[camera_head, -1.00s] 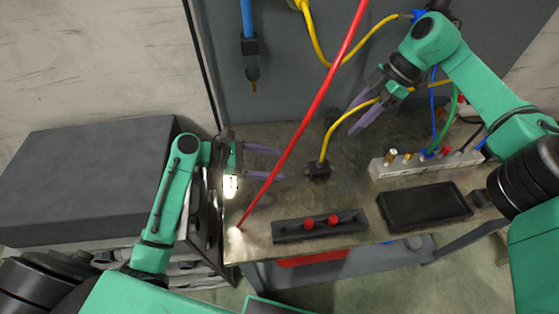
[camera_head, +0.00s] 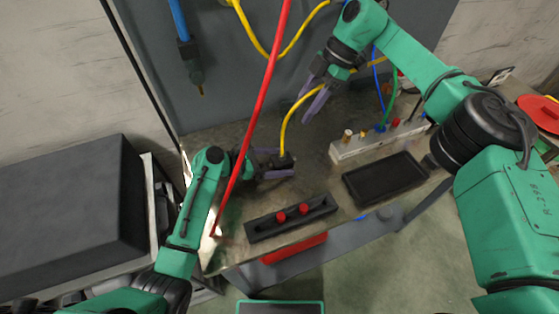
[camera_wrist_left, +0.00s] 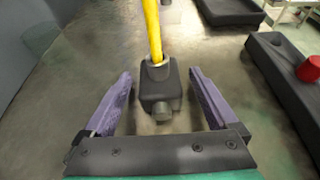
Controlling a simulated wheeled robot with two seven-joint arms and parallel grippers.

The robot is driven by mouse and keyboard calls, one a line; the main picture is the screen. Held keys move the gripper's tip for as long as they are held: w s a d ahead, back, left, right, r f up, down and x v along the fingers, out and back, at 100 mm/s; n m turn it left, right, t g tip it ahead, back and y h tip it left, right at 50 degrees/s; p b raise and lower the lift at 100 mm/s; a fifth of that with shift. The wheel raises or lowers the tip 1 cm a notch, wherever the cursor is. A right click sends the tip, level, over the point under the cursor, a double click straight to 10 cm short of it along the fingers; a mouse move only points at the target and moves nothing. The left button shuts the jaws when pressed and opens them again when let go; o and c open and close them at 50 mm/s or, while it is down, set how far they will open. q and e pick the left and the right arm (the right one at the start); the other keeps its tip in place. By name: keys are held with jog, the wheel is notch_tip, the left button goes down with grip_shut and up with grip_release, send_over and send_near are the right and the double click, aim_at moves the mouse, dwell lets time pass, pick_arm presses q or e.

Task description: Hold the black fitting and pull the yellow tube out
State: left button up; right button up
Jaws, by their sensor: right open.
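The black fitting (camera_head: 287,162) sits on the grey bench with the yellow tube (camera_head: 285,128) rising from its top. In the left wrist view, the fitting (camera_wrist_left: 160,90) stands between the open fingers of my left gripper (camera_wrist_left: 160,74), with a visible gap on each side, and the yellow tube (camera_wrist_left: 152,30) enters it. In the head view, my left gripper (camera_head: 284,161) reaches the fitting from the left. My right gripper (camera_head: 305,104) is open higher up, with the yellow tube passing at its fingers; whether they touch is unclear.
A red tube (camera_head: 258,110) slants in front of my left arm. A black holder with red knobs (camera_head: 265,228), a black tray (camera_head: 385,181) and a pale block with coloured fittings (camera_head: 375,145) lie on the bench. A blue tube (camera_head: 179,20) hangs at the back.

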pick_arm(q)
grip_shut()
pick_arm(e)
jog(key=shift+c, duration=0.3)
jog(key=shift+s+f, duration=0.1)
jog(key=shift+c, duration=0.7)
pick_arm(q)
jog(key=shift+a, duration=0.1)
jog(key=shift+s, duration=0.1)
pick_arm(e)
jog(key=n+t+h, duration=0.4)
jog(key=n+t, duration=0.2)
jog(key=n, duration=1.2)
send_near(283, 140)
notch_tip(283, 140, down, 2)
jog(key=x, duration=0.9)
jog(key=shift+w+a, duration=0.15)
jog(key=shift+w, duration=0.25)
grip_shut()
